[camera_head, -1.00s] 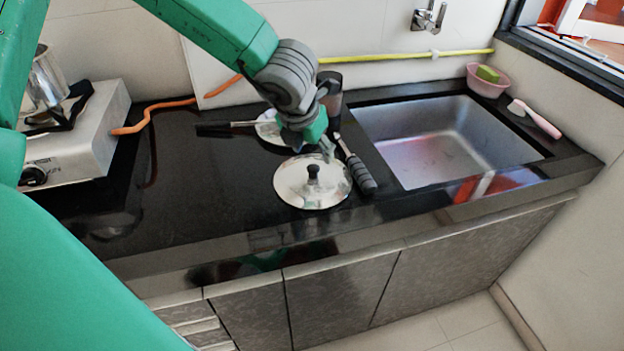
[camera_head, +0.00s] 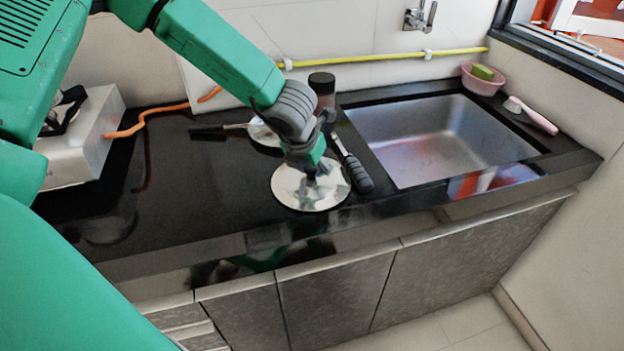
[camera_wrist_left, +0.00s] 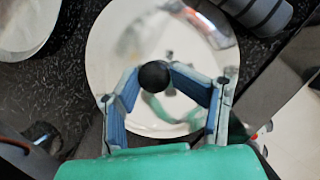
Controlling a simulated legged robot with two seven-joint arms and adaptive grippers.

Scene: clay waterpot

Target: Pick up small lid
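The small lid (camera_head: 293,190) is a round, shiny metal disc with a black knob. It lies on the dark counter, left of the sink. My left gripper (camera_head: 316,170) points down over its middle and hides the knob in the head view. In the left wrist view, the lid (camera_wrist_left: 112,55) fills the middle, and its black knob (camera_wrist_left: 154,76) sits between the fingertips of my left gripper (camera_wrist_left: 153,70). Both tips appear to meet the knob's sides. The lid appears to rest on the counter. My right gripper is not in view.
A black-handled utensil (camera_head: 352,168) lies close to the lid's right edge. Another shiny round item (camera_head: 262,133) lies behind my gripper. A dark cylinder (camera_head: 322,88) stands farther back. The sink (camera_head: 440,140) is to the right, a stove (camera_head: 80,140) to the left.

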